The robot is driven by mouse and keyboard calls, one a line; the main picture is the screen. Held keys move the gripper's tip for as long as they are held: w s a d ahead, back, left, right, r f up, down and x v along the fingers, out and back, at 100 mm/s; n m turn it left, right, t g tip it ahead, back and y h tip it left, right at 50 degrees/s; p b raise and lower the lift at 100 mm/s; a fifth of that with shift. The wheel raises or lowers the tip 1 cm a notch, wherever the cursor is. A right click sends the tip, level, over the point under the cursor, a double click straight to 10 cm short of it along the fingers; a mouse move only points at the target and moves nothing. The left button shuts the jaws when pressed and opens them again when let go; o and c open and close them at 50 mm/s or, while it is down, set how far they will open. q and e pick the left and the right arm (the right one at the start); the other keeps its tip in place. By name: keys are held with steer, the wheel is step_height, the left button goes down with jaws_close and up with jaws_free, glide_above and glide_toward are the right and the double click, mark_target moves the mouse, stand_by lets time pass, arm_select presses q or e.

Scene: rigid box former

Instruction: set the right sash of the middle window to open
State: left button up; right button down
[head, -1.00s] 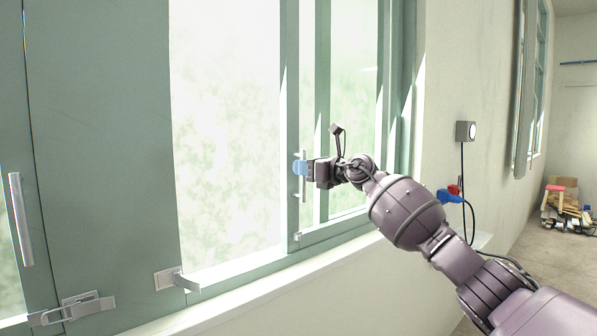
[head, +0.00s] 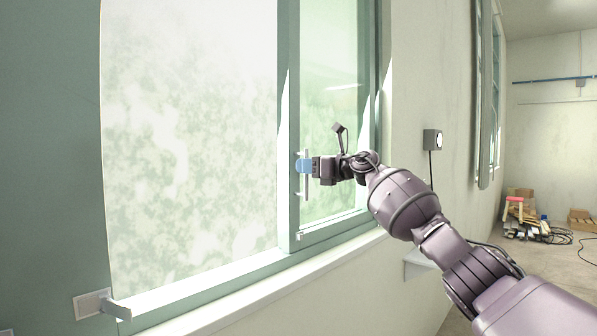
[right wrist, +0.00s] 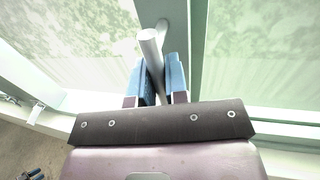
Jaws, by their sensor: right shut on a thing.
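The right sash (head: 333,110) of the window has a green frame and a pale vertical bar handle (head: 306,186) on its left stile. My right gripper (head: 304,166) is at the middle of this handle, its blue fingers closed around the bar. In the right wrist view the handle (right wrist: 151,42) stands between the two blue fingers (right wrist: 159,82). The sash is at the right side of the window, and a wide bright area lies to its left. My left gripper is in neither view.
A metal catch (head: 103,304) sits at the lower left of the frame. A pale sill (head: 255,297) runs below the window. A wall box (head: 432,139) with a cable is right of the window. Stools and scraps (head: 522,216) lie on the floor far right.

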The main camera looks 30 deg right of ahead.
steer(key=shift+d+r, duration=0.1)
steer(key=shift+d, duration=0.05)
steer(key=c, duration=1.2)
jaws_free()
steer(key=shift+d, duration=0.1)
steer(key=shift+o, duration=0.2)
steer(key=p+v, duration=0.1)
steer(key=v, duration=0.9)
steer(key=shift+s, duration=0.35)
